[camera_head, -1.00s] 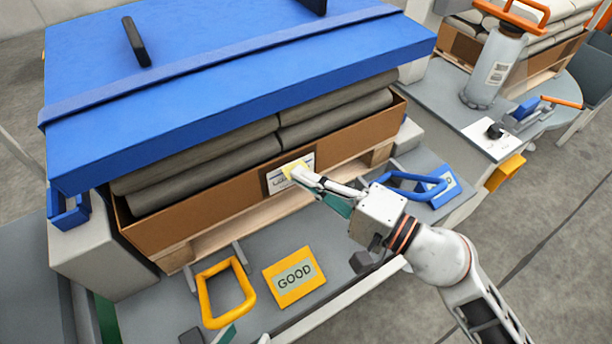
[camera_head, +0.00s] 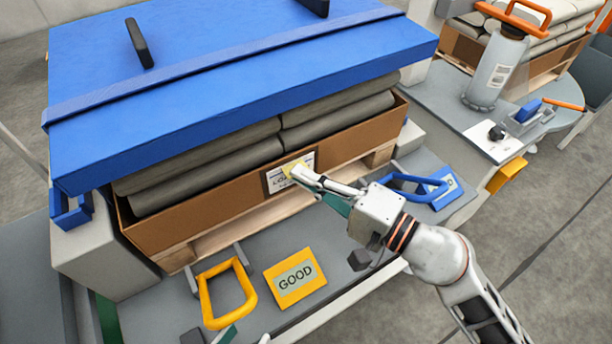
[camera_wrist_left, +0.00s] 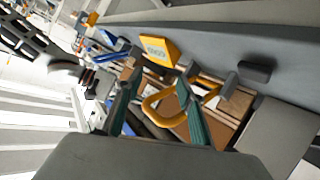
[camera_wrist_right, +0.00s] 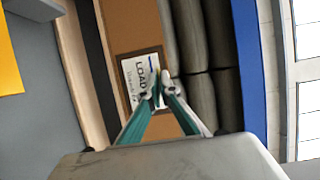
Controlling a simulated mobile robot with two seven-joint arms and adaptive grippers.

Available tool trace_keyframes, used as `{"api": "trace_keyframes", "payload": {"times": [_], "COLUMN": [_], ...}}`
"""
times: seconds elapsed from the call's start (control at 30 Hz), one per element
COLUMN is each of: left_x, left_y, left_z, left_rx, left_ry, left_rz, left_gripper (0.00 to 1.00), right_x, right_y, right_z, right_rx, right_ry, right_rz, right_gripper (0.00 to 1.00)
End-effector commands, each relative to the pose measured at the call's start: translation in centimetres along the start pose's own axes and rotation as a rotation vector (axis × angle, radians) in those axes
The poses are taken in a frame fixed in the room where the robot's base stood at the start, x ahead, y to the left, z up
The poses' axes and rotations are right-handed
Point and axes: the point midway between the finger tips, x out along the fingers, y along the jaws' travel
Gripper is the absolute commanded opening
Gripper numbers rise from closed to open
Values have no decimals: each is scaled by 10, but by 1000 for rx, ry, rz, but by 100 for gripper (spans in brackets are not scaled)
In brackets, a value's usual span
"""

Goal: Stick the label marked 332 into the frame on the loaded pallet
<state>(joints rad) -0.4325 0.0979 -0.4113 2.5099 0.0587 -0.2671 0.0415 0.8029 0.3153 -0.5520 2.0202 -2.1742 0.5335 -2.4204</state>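The loaded pallet carries a brown cardboard tray (camera_head: 210,207) with grey sacks under a blue cover. A dark label frame (camera_head: 268,183) is on the tray's front, and a white card with LOAD printed on it (camera_wrist_right: 136,80) shows there in the right wrist view. My right gripper (camera_head: 300,173) is at this frame, its fingertips close together on a small pale-yellow and white label (camera_head: 289,168). The label overlaps the frame; its number is unreadable and I cannot tell whether it is seated.
A yellow GOOD sign (camera_head: 294,278) and a yellow handle (camera_head: 226,293) are in front of the pallet. A blue handle (camera_head: 412,188) and blue sign are to the right. A grey cylinder with an orange handle (camera_head: 497,68) stands on the side table. The blue cover (camera_head: 230,80) overhangs the tray.

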Motion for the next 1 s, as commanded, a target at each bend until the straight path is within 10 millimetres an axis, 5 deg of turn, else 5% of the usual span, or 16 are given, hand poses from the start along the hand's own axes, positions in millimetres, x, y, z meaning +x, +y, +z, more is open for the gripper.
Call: {"api": "trace_keyframes", "payload": {"times": [0.37, 0.5, 1.0], "left_x": [0, 0, 0], "left_y": [0, 0, 0], "left_z": [0, 0, 0], "left_rx": [0, 1, -1], "left_ry": [0, 1, -1], "left_rz": [0, 0, 0], "left_gripper": [39, 39, 39], "right_x": [1, 1, -15], "right_y": [-1, -1, 1], "right_z": [0, 0, -1], "right_rx": [-1, -1, -1], "right_ry": [0, 0, 1], "right_rz": [-1, -1, 2], "right_gripper": [0, 24, 24]}}
